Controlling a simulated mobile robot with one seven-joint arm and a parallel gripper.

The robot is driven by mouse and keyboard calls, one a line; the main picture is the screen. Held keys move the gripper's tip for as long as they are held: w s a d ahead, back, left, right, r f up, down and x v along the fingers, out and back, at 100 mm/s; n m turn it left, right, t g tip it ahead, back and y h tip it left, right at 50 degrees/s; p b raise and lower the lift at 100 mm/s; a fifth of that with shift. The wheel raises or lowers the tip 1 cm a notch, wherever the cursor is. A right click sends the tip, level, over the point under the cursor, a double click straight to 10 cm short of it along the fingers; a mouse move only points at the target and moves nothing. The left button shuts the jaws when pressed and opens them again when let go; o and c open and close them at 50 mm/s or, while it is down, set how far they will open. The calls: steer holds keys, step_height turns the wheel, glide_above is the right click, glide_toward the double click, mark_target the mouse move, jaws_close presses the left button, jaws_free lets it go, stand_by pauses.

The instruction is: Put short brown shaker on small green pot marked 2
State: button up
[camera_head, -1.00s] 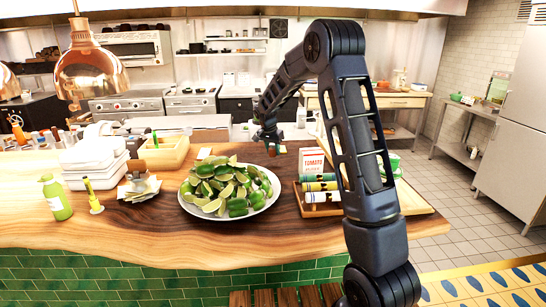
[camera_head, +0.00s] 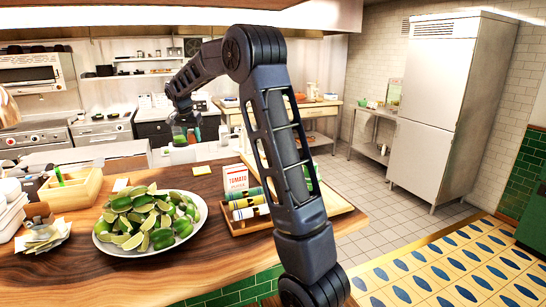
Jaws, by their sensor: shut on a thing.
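My gripper (camera_head: 184,116) is at the far side of the wooden counter, at the end of my stretched arm. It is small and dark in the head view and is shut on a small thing. The held thing is too small and dark for me to tell whether it is the short brown shaker. I cannot pick out that shaker elsewhere. A small green pot (camera_head: 363,103) stands on the steel side table at the back right, well apart from my gripper. Any number on it is too small to read.
A tall fridge (camera_head: 445,110) stands right. Tiled floor is clear before the steel table (camera_head: 381,113).

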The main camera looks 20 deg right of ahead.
steer(key=s+d+r, duration=0.3)
steer(key=d+r, duration=0.1)
steer(key=d, duration=0.3)
steer(key=s+d+r+m, duration=0.1)
steer(key=s+d+r, duration=0.25)
steer(key=d, duration=0.35)
steer(key=s+d+r, duration=0.3)
steer(key=s+d, duration=0.1)
steer(key=d, duration=0.3)
steer(key=s+d+r+m, duration=0.1)
steer(key=s+d+r, duration=0.2)
steer(key=s+d, duration=0.7)
steer(key=s+d+r, duration=0.3)
steer(key=s+d, duration=0.5)
steer(key=s, duration=0.3)
step_height(320, 180, down, 19)
steer(key=shift+f, duration=0.1)
steer(key=shift+f, duration=0.1)
steer(key=o, duration=1)
